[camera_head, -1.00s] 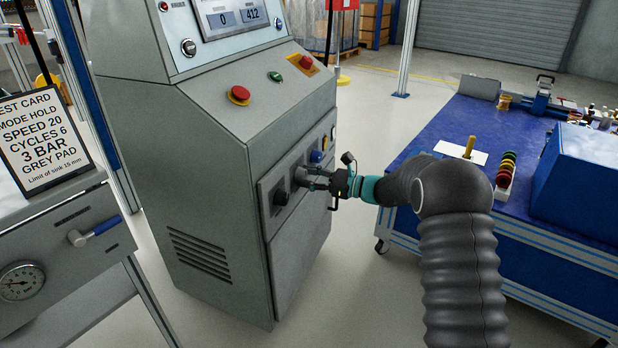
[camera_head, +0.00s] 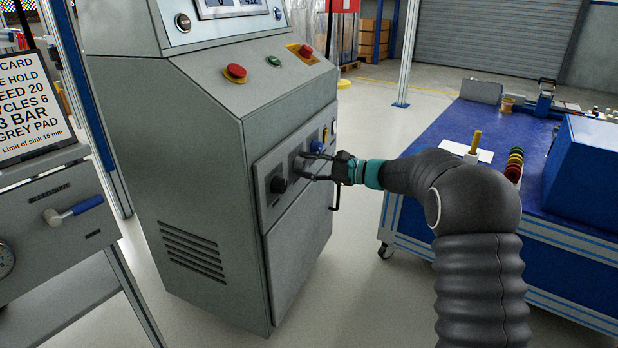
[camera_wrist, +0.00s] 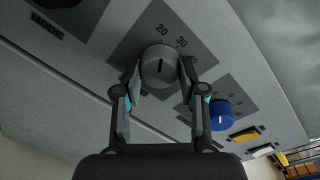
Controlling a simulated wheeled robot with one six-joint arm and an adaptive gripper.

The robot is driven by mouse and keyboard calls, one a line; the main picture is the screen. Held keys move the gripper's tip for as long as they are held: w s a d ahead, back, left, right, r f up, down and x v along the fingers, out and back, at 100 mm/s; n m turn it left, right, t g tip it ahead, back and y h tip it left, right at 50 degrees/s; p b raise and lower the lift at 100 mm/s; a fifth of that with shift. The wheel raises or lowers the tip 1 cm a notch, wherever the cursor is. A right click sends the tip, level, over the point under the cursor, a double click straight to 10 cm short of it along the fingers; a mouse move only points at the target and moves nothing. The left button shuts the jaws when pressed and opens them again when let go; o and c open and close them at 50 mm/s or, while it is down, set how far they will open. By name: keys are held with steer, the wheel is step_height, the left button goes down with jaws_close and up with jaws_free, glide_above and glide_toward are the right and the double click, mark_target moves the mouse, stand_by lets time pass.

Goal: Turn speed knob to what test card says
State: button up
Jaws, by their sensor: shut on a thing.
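The grey knob (camera_wrist: 159,66) with a numbered scale is in the wrist view; I take it to be the speed knob. My gripper (camera_wrist: 157,72) is shut on it, one finger on each side. A dark line on the knob's face points roughly up toward the 20 mark, with 30 to its right; the exact setting is hard to judge. In the head view, my gripper (camera_head: 306,167) is at the front panel of the grey machine (camera_head: 200,150), its fingers partly hiding the knob. The test card (camera_head: 30,105) at the left reads speed 20, with its left edge cut off.
The black mode knob (camera_head: 278,184) is left of my gripper, a blue knob (camera_head: 317,146) to its right. A red stop button (camera_head: 235,72) sits above. A blue-topped bench (camera_head: 430,135) stands at the right. Open floor lies between bench and machine.

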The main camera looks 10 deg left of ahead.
steer(key=shift+n+b, duration=0.6)
steer(key=shift+b, duration=0.05)
steer(key=o, duration=1.1)
steer(key=shift+s+a, duration=0.1)
steer(key=shift+o, duration=0.2)
steer(key=shift+d, duration=0.45)
steer(key=s+d, duration=0.1)
steer(key=d, duration=1)
steer(key=shift+s+r, duration=0.15)
steer(key=shift+r, duration=0.25)
